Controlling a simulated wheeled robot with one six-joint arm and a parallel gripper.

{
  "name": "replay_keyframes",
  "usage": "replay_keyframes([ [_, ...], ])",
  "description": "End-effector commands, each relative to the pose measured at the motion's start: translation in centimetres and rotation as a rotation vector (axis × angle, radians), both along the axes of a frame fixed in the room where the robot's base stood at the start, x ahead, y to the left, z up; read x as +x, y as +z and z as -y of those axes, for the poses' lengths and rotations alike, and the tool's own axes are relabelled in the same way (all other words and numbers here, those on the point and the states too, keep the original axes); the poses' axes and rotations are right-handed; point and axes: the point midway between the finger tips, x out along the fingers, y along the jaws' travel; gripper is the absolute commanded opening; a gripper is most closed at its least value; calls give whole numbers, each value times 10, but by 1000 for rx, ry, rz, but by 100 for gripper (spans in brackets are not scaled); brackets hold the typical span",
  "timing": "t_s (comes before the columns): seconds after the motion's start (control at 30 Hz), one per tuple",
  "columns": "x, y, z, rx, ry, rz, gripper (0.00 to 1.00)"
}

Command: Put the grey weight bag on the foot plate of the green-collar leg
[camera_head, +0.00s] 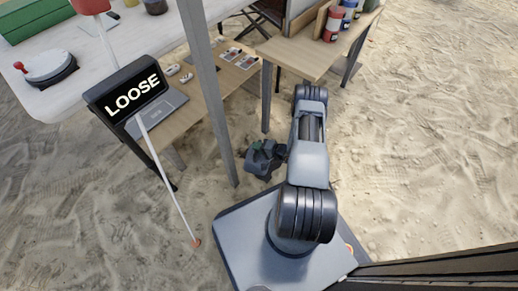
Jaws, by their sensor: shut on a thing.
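My gripper (262,160) is low over the sand, right of the grey post, and points down and away from my arm. It is shut on a dark grey lump (258,168), which looks like the weight bag; its outline merges with the dark jaws. A small green patch (256,146) shows at the gripper, and I cannot tell whether it is a leg collar. A grey upright post (208,85) runs down to the sand just left of the gripper. No foot plate can be made out at its lower end.
A "LOOSE" sign (128,93) stands beside a thin white pole (168,180) at left. A wooden table (205,98) with small items and another (300,52) with cans (333,24) stand behind. A white table (92,62) is upper left. Open sand lies left and right.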

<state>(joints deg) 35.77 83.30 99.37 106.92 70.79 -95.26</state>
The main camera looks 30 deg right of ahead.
Motion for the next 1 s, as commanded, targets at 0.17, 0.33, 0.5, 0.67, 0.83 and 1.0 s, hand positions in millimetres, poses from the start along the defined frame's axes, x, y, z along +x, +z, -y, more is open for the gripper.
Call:
replay_keyframes([
  [0.17, 3, -3, 2, 1, -5, 7, 0],
  [0.33, 3, -7, 2, 1, -7, 7, 0],
  [0.5, 6, -23, 0, 1, -5, 6, 0],
  [0.67, 6, -41, 1, 0, -7, 6, 0],
  [0.83, 6, -43, 2, 1, -9, 8, 0],
  [1.0, 6, -42, 1, 1, -8, 7, 0],
])
